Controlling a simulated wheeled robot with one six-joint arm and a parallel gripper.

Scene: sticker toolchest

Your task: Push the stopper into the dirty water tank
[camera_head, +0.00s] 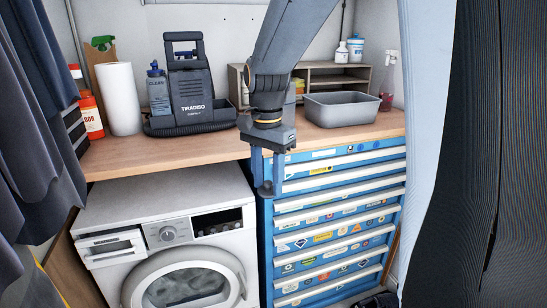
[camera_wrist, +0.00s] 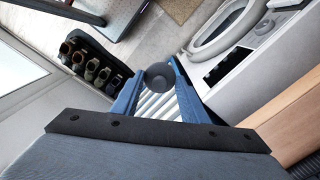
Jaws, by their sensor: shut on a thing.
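My gripper (camera_head: 266,188) points down in front of the blue tool chest's upper drawers. In the wrist view my gripper (camera_wrist: 160,78) is shut on a round dark grey piece, which looks like the stopper (camera_wrist: 159,74), held between the fingertips. A dark grey cleaning machine (camera_head: 190,88) with a top handle stands on the wooden worktop, left of and behind my arm. A blue-grey tank marked CLEAN (camera_head: 157,92) sits on its left side. I cannot make out a dirty water tank; my arm hides part of the worktop.
The wooden worktop (camera_head: 210,147) has a bare front strip. A grey basin (camera_head: 340,108) stands on its right, a paper roll (camera_head: 118,100) and red bottle (camera_head: 91,116) on its left. Below are a white washing machine (camera_head: 170,203) and the stickered blue tool chest (camera_head: 330,220).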

